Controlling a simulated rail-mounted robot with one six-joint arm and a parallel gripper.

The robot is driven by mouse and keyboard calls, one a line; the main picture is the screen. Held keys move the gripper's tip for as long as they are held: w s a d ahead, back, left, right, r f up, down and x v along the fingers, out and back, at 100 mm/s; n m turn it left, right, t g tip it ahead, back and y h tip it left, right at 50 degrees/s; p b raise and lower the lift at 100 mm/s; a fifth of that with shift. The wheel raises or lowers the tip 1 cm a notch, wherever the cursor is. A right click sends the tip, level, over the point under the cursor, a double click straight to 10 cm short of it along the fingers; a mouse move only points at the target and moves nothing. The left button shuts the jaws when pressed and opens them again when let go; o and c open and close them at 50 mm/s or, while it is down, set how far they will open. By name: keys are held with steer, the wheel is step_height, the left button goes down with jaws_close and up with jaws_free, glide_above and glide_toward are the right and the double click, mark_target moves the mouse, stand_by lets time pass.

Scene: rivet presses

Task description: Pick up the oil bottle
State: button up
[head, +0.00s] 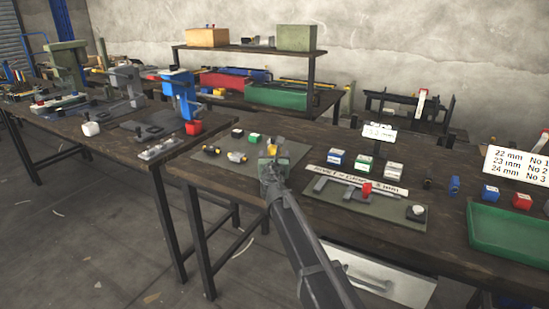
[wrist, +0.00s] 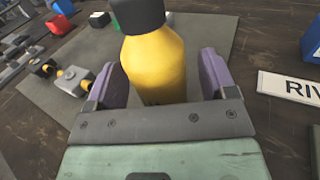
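The oil bottle (wrist: 153,68) is yellow with a black cap and stands upright on a grey mat (wrist: 212,48). In the wrist view it is between the two purple fingers of my gripper (wrist: 158,85). The fingers are open, with a gap visible at the right side of the bottle and a narrower one at the left. The bottle's lower part is hidden by the gripper body. In the head view my gripper (head: 273,165) is low over the bench, and only a little of the yellow bottle (head: 273,148) shows beside it.
Small metal parts with yellow ends (head: 237,157) and green and white boxes (head: 253,139) are close by on the mat. A long label strip (head: 355,181) and a fixture with a red knob (head: 367,188) are at the right. A green tray (head: 510,238) is farther right.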

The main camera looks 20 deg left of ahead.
steer(key=c, duration=1)
steer(key=shift+r, duration=0.15)
step_height(320, 180, up, 20)
steer(key=p, duration=2)
